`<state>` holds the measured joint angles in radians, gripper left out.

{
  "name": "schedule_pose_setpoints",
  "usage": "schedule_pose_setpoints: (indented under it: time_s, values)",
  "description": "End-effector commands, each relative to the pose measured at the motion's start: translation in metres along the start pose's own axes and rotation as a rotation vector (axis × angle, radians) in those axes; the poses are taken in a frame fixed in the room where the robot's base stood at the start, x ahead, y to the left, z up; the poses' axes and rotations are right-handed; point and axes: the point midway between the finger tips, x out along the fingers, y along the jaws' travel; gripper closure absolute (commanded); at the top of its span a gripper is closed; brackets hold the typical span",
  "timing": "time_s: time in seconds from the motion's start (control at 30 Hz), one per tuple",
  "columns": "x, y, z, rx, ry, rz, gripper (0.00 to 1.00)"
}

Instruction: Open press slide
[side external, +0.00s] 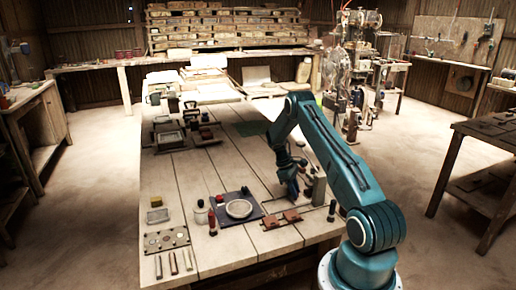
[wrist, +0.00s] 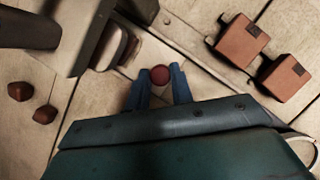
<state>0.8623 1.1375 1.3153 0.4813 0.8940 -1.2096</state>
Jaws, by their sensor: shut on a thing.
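My gripper (wrist: 160,88) is shut on a round dark-red knob (wrist: 160,75), which shows between the two blue fingertips in the wrist view. The knob sits beside a grey metal press (wrist: 85,35) at the upper left. In the side external view my gripper (side external: 291,196) is low over the table, just left of the upright grey press body (side external: 319,190). The knob is hidden there behind my gripper and arm. How far the slide stands open cannot be told.
Two terracotta blocks (wrist: 242,40) lie to the right of my gripper in the wrist view. Two small dark-red pieces (wrist: 20,91) lie at left. In the side external view a white round dish (side external: 239,209) rests on a dark mat (side external: 222,213).

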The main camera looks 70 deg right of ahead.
Motion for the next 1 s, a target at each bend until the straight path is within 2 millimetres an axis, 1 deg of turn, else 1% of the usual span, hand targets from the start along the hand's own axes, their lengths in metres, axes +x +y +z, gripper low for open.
schedule_pose_setpoints:
  time_s: [0.13, 0.23, 0.5, 0.6, 0.73, 1.0]
  values:
    - [-0.002, -0.005, -0.004, -0.002, -0.001, -0.001, 1.00]
    - [-0.006, -0.015, -0.014, -0.004, 0.000, 0.001, 1.00]
    - [-0.022, -0.057, -0.053, -0.005, 0.000, 0.002, 1.00]
    - [-0.027, -0.068, -0.064, -0.003, 0.000, 0.002, 1.00]
    - [-0.029, -0.076, -0.070, -0.001, 0.000, 0.001, 1.00]
    - [-0.030, -0.076, -0.071, 0.000, 0.000, 0.001, 1.00]
